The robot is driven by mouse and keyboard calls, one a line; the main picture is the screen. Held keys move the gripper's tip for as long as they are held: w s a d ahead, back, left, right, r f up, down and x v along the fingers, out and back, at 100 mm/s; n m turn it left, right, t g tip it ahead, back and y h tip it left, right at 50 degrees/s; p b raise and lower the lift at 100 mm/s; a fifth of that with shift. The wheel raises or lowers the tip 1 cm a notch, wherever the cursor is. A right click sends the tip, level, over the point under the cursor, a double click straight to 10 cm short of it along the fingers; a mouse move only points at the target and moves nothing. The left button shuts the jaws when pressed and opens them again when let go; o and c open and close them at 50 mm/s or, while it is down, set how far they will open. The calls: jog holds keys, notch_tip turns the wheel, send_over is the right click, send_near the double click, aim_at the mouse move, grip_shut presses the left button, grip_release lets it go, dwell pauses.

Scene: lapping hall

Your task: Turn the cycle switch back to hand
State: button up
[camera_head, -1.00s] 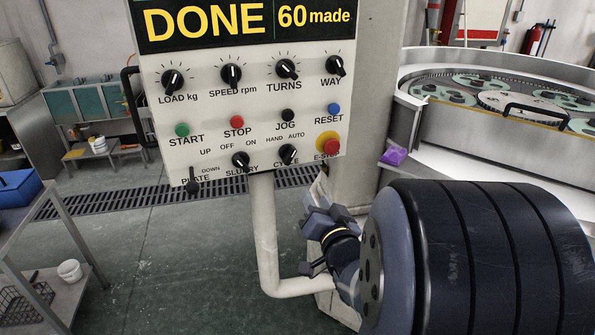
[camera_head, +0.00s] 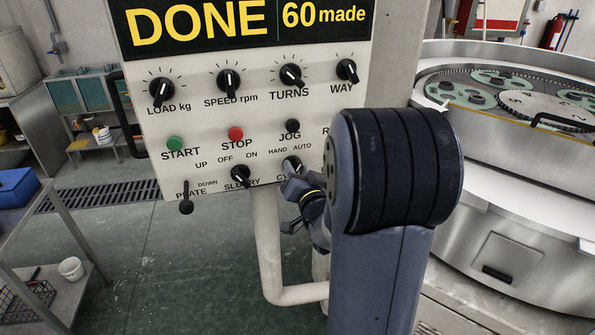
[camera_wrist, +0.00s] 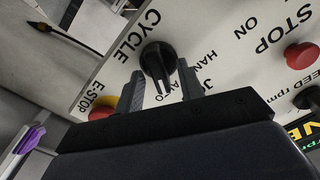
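The cycle switch (camera_head: 292,165) is a black knob at the lower right of the control panel (camera_head: 215,105), under the words HAND and AUTO. In the wrist view the knob (camera_wrist: 157,60) has a pale pointer line, which seems turned towards the AUTO side; the lettering there is partly covered. My gripper (camera_head: 297,188) is at the panel's lower edge, just in front of the knob. In the wrist view its two fingers (camera_wrist: 162,85) are apart, one on each side of the knob's front end. I cannot tell whether they touch it.
The red E-STOP button (camera_wrist: 102,108) on its yellow ring is close beside a finger. The slurry knob (camera_head: 241,176) and plate lever (camera_head: 186,206) are to the left. The lapping machine (camera_head: 500,150) stands right; a trolley (camera_head: 60,225) stands left. Floor between is clear.

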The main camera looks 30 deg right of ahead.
jog(key=shift+c, duration=0.5)
grip_shut()
jog(key=shift+f+n+b, duration=0.15)
jog(key=shift+n+b, duration=0.15)
jog(key=shift+b, duration=0.3)
jog(key=shift+a+n+b, duration=0.15)
jog(key=shift+n+b, duration=2.6)
jog(key=shift+b, duration=0.7)
jog(key=shift+a+n+b, duration=0.1)
jog(key=shift+n+b, duration=2.65)
jog(key=shift+b, duration=0.65)
jog(key=shift+n, duration=0.3)
